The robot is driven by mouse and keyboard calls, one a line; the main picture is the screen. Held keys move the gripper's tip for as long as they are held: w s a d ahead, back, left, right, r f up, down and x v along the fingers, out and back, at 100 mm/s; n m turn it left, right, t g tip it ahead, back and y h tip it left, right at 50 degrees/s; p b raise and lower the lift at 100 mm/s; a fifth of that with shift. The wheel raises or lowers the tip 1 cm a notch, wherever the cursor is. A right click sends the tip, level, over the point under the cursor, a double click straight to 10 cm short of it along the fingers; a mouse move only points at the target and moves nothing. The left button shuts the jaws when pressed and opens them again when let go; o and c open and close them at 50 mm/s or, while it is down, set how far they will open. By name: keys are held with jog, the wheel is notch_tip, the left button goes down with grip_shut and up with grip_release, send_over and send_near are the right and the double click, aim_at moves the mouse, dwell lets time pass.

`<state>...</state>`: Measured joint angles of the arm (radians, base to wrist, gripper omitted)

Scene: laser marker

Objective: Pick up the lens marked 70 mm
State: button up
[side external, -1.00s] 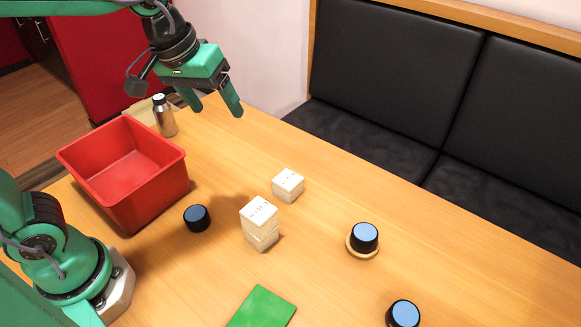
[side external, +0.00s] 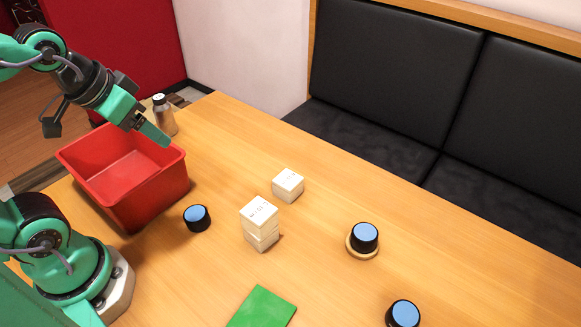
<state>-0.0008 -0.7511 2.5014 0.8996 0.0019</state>
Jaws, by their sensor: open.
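Three black lenses with blue tops stand on the wooden table: one (side external: 197,218) right of the red bin, one (side external: 364,238) on a round wooden disc (side external: 362,254), and one (side external: 403,314) at the bottom edge, partly cut off. I see no readable marking on any of them, so I cannot tell which is 70 mm. My gripper (side external: 150,132) is open and empty, in the air over the far right part of the red bin (side external: 125,205), apart from all the lenses.
A green square (side external: 262,308) lies in front. The table's right side is mostly clear.

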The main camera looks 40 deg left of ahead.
jog(key=shift+o, duration=0.5)
jog(key=shift+f, duration=0.1)
dwell(0.3)
jog(key=n+g, duration=0.5)
jog(key=n, duration=1.4)
send_over(195, 213)
notch_tip(195, 213, down, 15)
jog(key=shift+w+a+r, duration=0.1)
jog(key=shift+f+n+g, duration=0.3)
jog(key=shift+f+n, duration=0.55)
jog(key=shift+n, duration=0.15)
jog(key=shift+f, duration=1.3)
jog(key=shift+f, duration=0.1)
